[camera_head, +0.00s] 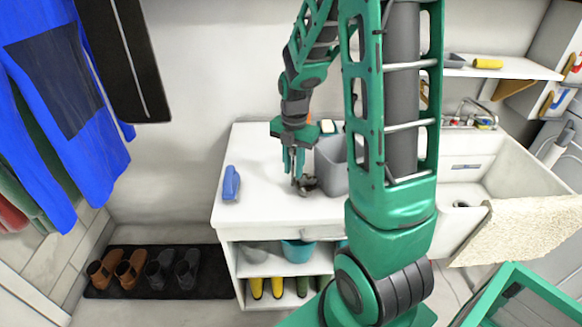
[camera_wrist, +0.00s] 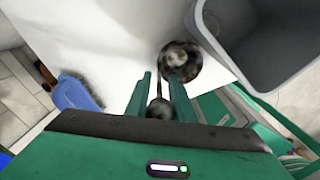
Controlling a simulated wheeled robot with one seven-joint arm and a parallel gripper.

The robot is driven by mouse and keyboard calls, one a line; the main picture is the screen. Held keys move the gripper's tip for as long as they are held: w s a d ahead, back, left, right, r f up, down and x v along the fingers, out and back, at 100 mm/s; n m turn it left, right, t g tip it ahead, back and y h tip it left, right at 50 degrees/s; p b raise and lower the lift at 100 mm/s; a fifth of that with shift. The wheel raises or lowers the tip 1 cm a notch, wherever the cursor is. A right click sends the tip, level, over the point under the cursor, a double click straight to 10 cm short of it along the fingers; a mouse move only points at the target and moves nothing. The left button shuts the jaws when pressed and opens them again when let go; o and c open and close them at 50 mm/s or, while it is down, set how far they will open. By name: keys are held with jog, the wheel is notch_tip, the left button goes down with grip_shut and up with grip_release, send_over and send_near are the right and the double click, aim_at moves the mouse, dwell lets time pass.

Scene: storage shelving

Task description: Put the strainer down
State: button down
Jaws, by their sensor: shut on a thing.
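The strainer (camera_head: 307,185) is a small dark metal thing at the white counter (camera_head: 262,200), just left of the grey bin. In the wrist view its round dark bowl (camera_wrist: 181,62) lies past my fingertips, with a thin handle running back between them. My gripper (camera_head: 295,172) points down over the counter and is shut on the strainer; its green fingers also show in the wrist view (camera_wrist: 160,82). I cannot tell whether the bowl touches the counter.
The grey bin (camera_head: 331,168) stands close on the right of the strainer. A blue brush (camera_head: 231,184) lies at the counter's left. The counter between them is clear. A sink (camera_head: 475,175) is further right. Boots and a teal bucket (camera_head: 297,251) sit on shelves below.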

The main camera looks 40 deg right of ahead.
jog(key=c, duration=1.5)
grip_release()
